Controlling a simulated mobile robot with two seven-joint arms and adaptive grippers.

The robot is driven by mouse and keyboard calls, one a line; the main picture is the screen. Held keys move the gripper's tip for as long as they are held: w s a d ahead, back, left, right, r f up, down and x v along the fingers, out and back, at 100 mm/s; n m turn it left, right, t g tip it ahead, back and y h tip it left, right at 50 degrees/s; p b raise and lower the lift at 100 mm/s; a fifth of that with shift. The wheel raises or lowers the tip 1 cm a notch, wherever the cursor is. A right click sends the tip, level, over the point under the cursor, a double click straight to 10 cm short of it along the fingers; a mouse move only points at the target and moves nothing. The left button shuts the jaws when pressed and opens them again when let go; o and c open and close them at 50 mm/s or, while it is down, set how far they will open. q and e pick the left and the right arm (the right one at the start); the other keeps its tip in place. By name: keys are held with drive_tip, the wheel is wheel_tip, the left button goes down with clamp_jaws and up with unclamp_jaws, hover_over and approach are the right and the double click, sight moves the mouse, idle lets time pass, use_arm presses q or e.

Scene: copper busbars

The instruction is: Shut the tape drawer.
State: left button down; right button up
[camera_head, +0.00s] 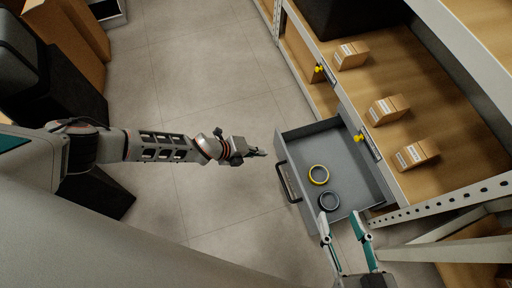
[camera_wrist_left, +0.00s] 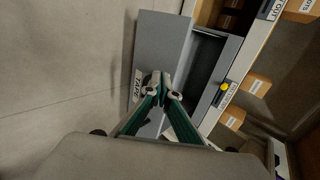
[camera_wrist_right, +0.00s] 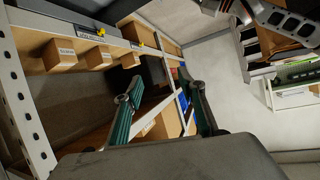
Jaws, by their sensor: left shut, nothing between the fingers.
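The grey tape drawer (camera_head: 351,172) stands pulled out of the shelf unit in the head view. My left gripper (camera_head: 264,153) is shut and empty, just outside the drawer front. In the left wrist view its fingertips (camera_wrist_left: 161,84) overlap the handle area; contact cannot be told. My right gripper (camera_head: 343,222) is open and empty by the drawer's near side.
Several small cardboard boxes (camera_head: 388,109) stand on the wooden shelf (camera_head: 428,100) above the drawer. Yellow tags (camera_head: 358,138) mark the shelf edge. A perforated metal upright (camera_head: 440,202) stands close to my right gripper. The tiled floor (camera_head: 205,60) left of the drawer is clear.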

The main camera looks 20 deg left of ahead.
sight(284, 150)
use_arm(q)
drive_tip(key=w+d+f, duration=0.1)
drive_tip(key=w+d+f+b, duration=0.1)
drive_tip(key=d, duration=0.1)
drive_tip(key=w+d+b, duration=0.1)
drive_tip(key=shift+w+d+f, duration=0.15)
drive_tip(key=shift+d+f, duration=0.25)
drive_tip(key=shift+w+d+r, duration=0.1)
drive_tip(key=shift+w+d, duration=0.25)
use_arm(e)
drive_tip(key=a+m, duration=0.1)
drive_tip(key=s+a+m, duration=0.1)
drive_tip(key=a+f+m+y, duration=0.1)
drive_tip(key=a, duration=0.1)
drive_tip(key=shift+s, duration=0.25)
drive_tip(key=shift+d, duration=0.1)
